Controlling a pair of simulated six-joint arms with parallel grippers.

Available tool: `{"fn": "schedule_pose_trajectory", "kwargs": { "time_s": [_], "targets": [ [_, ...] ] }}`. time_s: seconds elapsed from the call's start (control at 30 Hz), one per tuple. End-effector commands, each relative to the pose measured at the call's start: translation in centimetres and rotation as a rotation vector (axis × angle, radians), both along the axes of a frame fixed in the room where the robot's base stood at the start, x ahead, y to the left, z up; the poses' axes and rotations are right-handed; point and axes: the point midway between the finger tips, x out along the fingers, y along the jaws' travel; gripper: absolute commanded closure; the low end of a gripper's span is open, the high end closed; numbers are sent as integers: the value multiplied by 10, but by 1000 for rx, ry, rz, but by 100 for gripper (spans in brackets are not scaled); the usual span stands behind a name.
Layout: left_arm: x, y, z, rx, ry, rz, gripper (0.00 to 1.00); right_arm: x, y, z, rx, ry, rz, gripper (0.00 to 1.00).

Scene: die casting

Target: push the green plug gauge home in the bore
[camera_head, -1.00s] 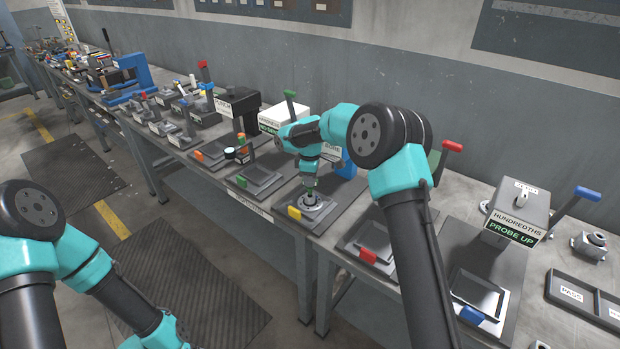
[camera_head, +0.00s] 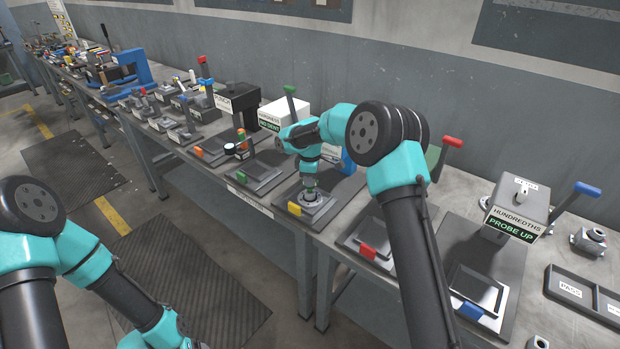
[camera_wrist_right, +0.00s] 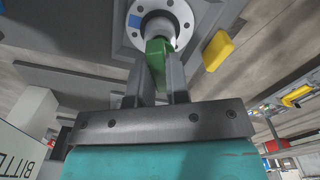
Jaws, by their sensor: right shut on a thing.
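The green plug gauge (camera_wrist_right: 157,55) is between the two fingers of my right gripper (camera_wrist_right: 158,75) in the right wrist view. The gripper is shut on it, and its far end is at the bore of a round, light metal flanged part (camera_wrist_right: 185,14) with bolt holes. How deep the gauge sits in the bore is hidden. In the head view my right gripper (camera_head: 310,185) points down over the same flanged part (camera_head: 313,203), on a grey station plate with a yellow tab (camera_head: 294,209). My left arm shows at lower left, but its fingers are not visible.
Similar plates with green (camera_head: 241,178) and red (camera_head: 367,252) tabs flank this station. Behind stands a white box with a green lever (camera_head: 290,88). At right are a "HUNDREDTHS" box (camera_head: 516,210), a blue lever (camera_head: 588,190) and a PASS tray (camera_head: 570,292).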

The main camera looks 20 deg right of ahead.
Motion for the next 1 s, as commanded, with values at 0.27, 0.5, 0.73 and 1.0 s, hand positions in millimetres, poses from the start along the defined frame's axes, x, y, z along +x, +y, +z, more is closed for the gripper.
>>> {"fn": "schedule_pose_trajectory", "kwargs": {
  "time_s": [0.27, 0.5, 0.73, 1.0],
  "targets": [
    [0, 0, 0, 0, 0, 0, 21, 0, 0, -5, 0, -1, 0, 100],
    [0, 0, 0, 0, 0, 0, 21, 0, 0, -10, 0, -1, 0, 100],
    [0, 0, 0, 0, 0, 0, 21, 0, 0, -14, 0, 0, 0, 100],
    [0, 0, 0, 0, 0, 0, 21, 0, 0, -16, 0, -1, 0, 68]
  ]
}}
